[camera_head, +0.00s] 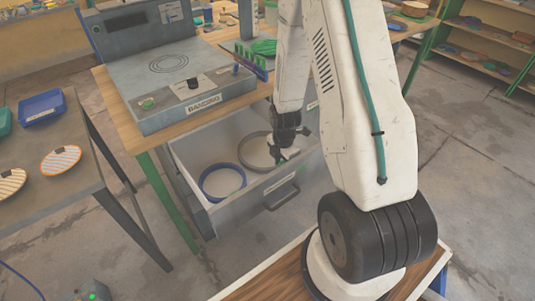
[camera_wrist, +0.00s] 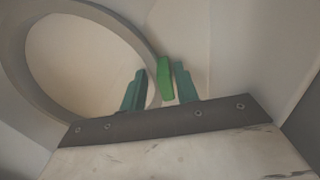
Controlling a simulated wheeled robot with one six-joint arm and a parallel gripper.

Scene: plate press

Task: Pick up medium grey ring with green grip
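A grey ring (camera_head: 241,150) lies in the open drawer, on the right of a blue-rimmed ring. In the wrist view the grey ring (camera_wrist: 14,55) fills the upper left, and an upright green grip (camera_wrist: 165,80) stands at its right edge. My gripper (camera_head: 286,154) reaches down into the drawer at the ring's right side. In the wrist view its two teal fingers (camera_wrist: 160,88) stand apart on either side of the green grip. A gap shows on the left of the grip; the right finger is very close to it. My arm hides part of the ring.
The blue-rimmed ring (camera_head: 222,181) lies at the left in the drawer (camera_head: 235,212), whose walls surround my gripper. The grey press (camera_head: 180,85) stands on the table above. A side table (camera_head: 60,205) at left holds striped plates and a blue bin (camera_head: 42,108).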

